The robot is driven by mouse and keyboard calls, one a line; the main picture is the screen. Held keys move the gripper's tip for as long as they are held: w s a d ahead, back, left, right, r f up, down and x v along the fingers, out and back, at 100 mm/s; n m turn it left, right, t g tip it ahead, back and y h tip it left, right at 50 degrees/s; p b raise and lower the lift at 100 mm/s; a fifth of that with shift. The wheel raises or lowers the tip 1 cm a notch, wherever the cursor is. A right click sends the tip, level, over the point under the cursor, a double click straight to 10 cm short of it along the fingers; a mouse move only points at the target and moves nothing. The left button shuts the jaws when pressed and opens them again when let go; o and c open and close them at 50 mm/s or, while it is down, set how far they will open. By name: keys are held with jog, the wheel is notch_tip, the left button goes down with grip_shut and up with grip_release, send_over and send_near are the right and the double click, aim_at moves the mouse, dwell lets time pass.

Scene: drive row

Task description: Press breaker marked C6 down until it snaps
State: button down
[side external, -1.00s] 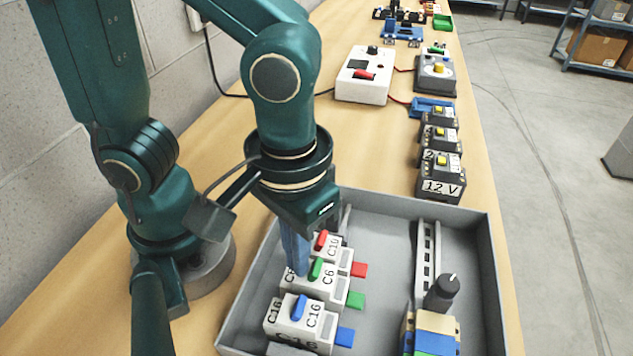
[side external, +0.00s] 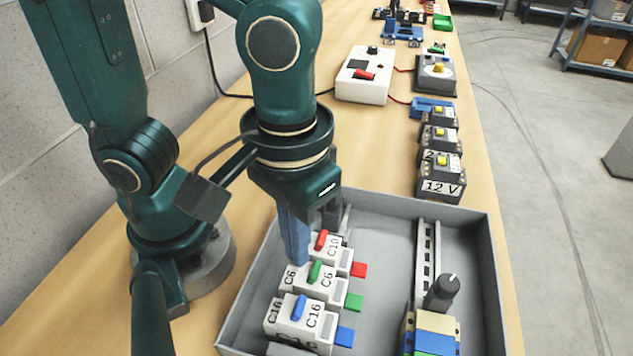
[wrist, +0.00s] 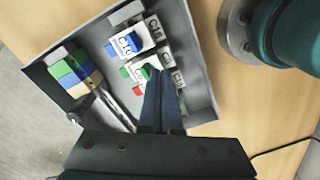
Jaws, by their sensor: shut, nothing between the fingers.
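The breaker marked C6 (side external: 318,286) is the middle one of a row, white with a green lever (side external: 314,271) and a green tab. Its C6 labels are readable in the side view. In the wrist view the green lever (wrist: 146,72) lies beside my fingertips. My gripper (side external: 302,262) points down, its blue fingers shut and empty, just behind and above the C6 breaker. The fingers also show in the wrist view (wrist: 158,73). They hide part of the row there. I cannot tell whether the tips touch the breaker.
A C16 breaker with a blue lever (side external: 299,307) stands in front; a C10 breaker with a red lever (side external: 321,240) stands behind. A grey tray (side external: 480,262) surrounds them. A slotted rail (side external: 424,262), a dark knob (side external: 442,292) and coloured blocks (side external: 437,343) occupy its right side.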

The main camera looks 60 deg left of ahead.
jog(key=shift+r, duration=2.95)
jog(key=shift+a, duration=0.1)
jog(key=w+a+m+t, duration=0.1)
jog(key=w+a+t, duration=0.1)
jog(key=a, duration=0.3)
jog(key=w+a+f+m+t, duration=0.1)
jog(key=a+m+t, duration=0.1)
jog(key=a, duration=0.3)
jog(key=shift+w+a+t, duration=0.25)
jog(key=shift+w+t, duration=0.15)
jog(key=shift+t, duration=0.4)
